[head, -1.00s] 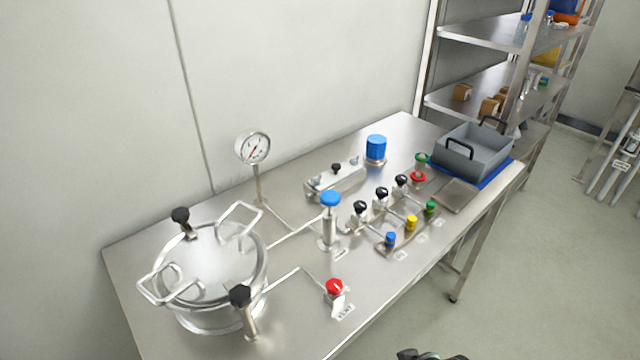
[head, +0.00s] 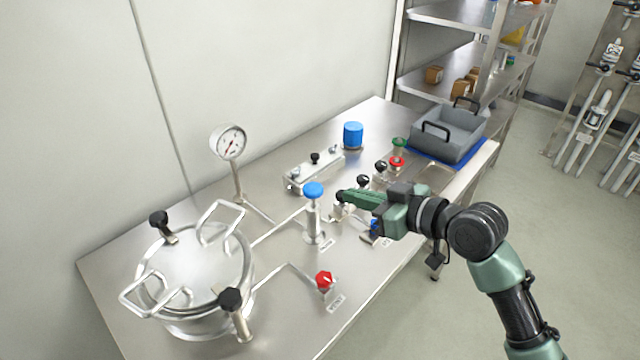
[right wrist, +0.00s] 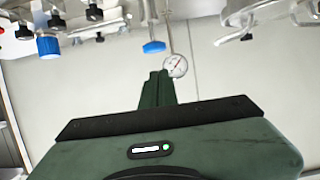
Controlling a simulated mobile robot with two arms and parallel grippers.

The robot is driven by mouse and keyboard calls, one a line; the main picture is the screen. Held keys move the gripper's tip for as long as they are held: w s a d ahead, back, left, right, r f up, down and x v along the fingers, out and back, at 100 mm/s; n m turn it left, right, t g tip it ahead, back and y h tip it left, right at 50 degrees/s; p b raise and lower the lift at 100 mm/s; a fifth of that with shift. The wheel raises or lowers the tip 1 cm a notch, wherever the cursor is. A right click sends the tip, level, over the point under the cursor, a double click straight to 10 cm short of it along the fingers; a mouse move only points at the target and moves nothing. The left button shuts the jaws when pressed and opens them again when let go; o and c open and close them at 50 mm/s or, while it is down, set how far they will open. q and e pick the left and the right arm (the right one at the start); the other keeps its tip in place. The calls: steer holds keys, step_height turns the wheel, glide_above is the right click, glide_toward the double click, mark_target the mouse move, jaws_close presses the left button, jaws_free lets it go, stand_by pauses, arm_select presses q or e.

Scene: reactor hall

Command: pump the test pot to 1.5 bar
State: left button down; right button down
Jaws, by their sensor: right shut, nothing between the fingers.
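The steel test pot (head: 195,275) stands at the front left of the bench, its lid on, with black clamp knobs. The round pressure gauge (head: 228,142) stands behind it on a stem; its reading is too small to tell. The pump (head: 313,215) with a blue top knob stands upright right of the pot, joined by a pipe. The red vent knob (head: 325,280) is in front of it. My right gripper (head: 342,196) is shut and empty, just right of the pump and apart from it. In the right wrist view the gripper (right wrist: 158,76) points toward the gauge (right wrist: 176,66) and blue knob (right wrist: 154,47).
My right arm hides part of the valve row; a black knob (head: 380,167) and a red-green fitting (head: 397,155) show behind it. A clamp block (head: 313,168), a blue cap (head: 353,134) and a grey crate (head: 447,133) stand farther back. A steel shelf (head: 450,70) is beyond.

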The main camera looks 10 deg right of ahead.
steer(key=r, duration=0.2)
steer(key=w+r, duration=0.1)
steer(key=shift+d+t+y, duration=0.25)
steer(key=shift+t+y, duration=0.05)
steer(key=p, duration=0.4)
glide_above(321, 192)
steer(key=f, duration=0.2)
step_height(321, 192, down, 3)
steer(key=shift+a+f, duration=0.1)
steer(key=shift+f, duration=0.65)
